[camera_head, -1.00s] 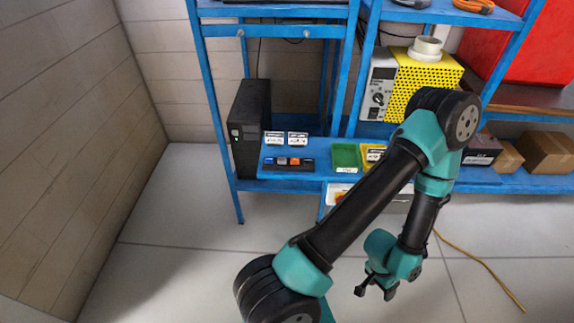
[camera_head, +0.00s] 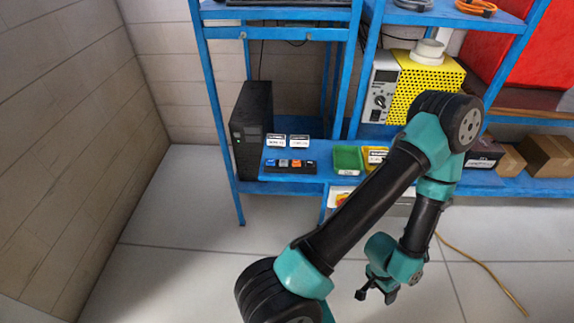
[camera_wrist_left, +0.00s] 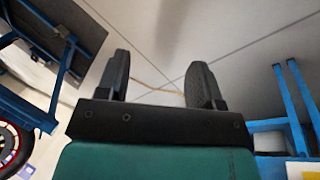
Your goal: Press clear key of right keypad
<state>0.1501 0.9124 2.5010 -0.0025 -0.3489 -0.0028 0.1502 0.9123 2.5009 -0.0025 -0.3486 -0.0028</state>
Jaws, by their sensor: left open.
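I cannot make out a keypad with a clear key in either view. A small strip of coloured keys (camera_head: 290,167) lies on the blue lower shelf in the head view, and two small labelled units (camera_head: 287,141) stand behind it. Their markings are too small to read. My left gripper (camera_head: 376,293) hangs low over the floor, to the right of and well apart from the strip. In the left wrist view the left gripper (camera_wrist_left: 160,72) shows two spread black fingers with nothing between them. My right gripper is in neither view.
A black tower (camera_head: 250,125) stands left of the strip. A green bin (camera_head: 347,157) and a yellow bin sit to its right, partly behind my arm. A yellow perforated unit (camera_head: 425,85) and cardboard boxes (camera_head: 547,152) are farther right. The left floor (camera_head: 180,220) is clear.

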